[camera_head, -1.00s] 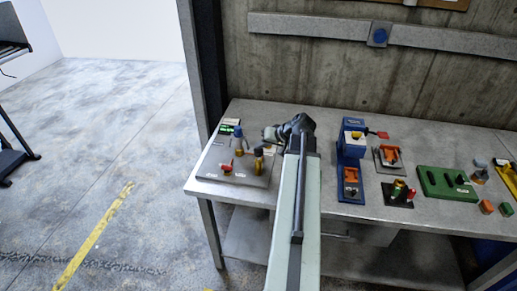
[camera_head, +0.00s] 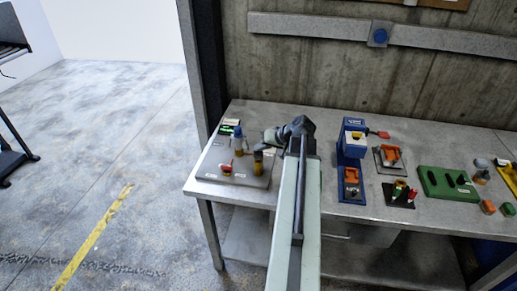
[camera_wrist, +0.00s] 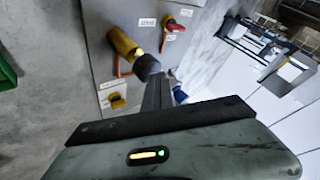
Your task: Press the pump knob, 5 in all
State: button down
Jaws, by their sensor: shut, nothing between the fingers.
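A grey panel board (camera_head: 210,170) lies at the left end of the bench. On it stands a brass pump-like cylinder (camera_head: 258,168) with a black knob (camera_head: 258,155). In the wrist view the brass cylinder (camera_wrist: 124,43) and its black knob (camera_wrist: 147,66) are at upper middle. My gripper (camera_wrist: 157,80) is shut and empty, its dark fingertips right beside the black knob; I cannot tell whether they touch. In the head view my gripper (camera_head: 270,137) is just above and right of that knob, partly hidden by my wrist.
A blue device (camera_head: 352,150) and a green block (camera_head: 447,184) stand to the right on the bench.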

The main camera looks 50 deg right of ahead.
jog(key=shift+f+b, duration=0.4)
jog(key=shift+f, duration=0.05)
dwell(0.6)
jog(key=shift+r+p, duration=2.35)
notch_tip(320, 180, up, 5)
jog(key=p, duration=0.5)
dwell(1.0)
notch_tip(320, 180, up, 4)
jog(key=p, duration=0.4)
send_over(261, 153)
notch_tip(261, 153, down, 9)
jog(key=b, duration=0.9)
jog(key=shift+w+f, duration=0.1)
dwell(0.8)
